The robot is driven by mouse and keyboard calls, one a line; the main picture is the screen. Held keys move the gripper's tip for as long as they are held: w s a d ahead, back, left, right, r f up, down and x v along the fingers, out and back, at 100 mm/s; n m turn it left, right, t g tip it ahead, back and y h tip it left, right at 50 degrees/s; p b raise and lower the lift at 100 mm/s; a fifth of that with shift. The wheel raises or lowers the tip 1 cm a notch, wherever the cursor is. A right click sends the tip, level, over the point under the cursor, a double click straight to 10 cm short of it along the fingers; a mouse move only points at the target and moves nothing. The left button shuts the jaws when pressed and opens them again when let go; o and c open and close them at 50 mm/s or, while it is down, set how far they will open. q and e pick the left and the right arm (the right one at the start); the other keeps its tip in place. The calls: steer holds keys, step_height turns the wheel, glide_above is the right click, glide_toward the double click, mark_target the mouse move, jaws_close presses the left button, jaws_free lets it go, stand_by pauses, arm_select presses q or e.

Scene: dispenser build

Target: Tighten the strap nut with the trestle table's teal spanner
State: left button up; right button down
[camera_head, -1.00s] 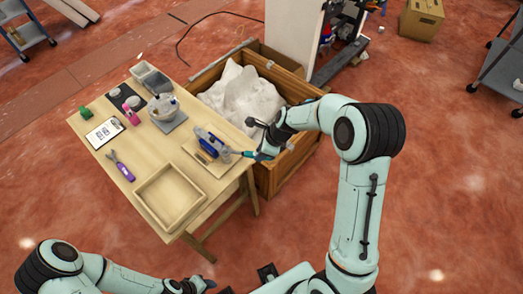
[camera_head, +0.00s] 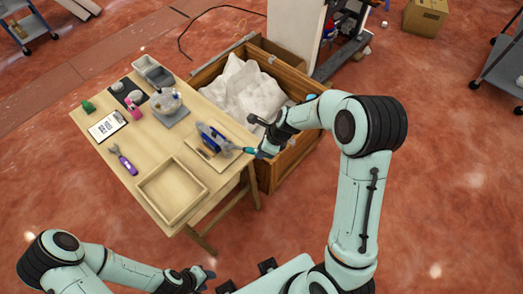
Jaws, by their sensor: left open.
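A teal spanner (camera_head: 245,150) extends left from my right gripper (camera_head: 259,153), which appears shut on its handle. The spanner's head reaches towards a blue and grey assembly (camera_head: 211,138) on a pale board (camera_head: 203,154) at the right side of the wooden trestle table (camera_head: 150,152). The strap nut is too small to make out, and I cannot tell whether the spanner touches it. My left gripper (camera_head: 204,277) is open and empty at the bottom of the view, in front of the table and well away from the assembly.
An empty wooden tray (camera_head: 172,218) lies at the table's near end. A purple-handled tool (camera_head: 123,160), a clipboard (camera_head: 107,126), a grey stand with a bowl (camera_head: 171,117) and small bins (camera_head: 158,77) are on the table. A wooden crate (camera_head: 284,173) with white sheeting stands right behind it.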

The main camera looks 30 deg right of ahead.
arm_select(q)
steer(key=shift+r, duration=0.1)
arm_select(e)
steer(key=shift+r, duration=0.15)
steer(key=shift+w+r+p, duration=0.1)
steer(key=shift+r+p, duration=1.4)
steer(key=shift+r, duration=0.45)
arm_select(q)
steer(key=w+r, duration=0.3)
steer(key=shift+w+r, duration=0.3)
steer(key=shift+r, duration=0.1)
steer(key=shift+s, duration=0.1)
arm_select(e)
steer(key=shift+f, duration=0.15)
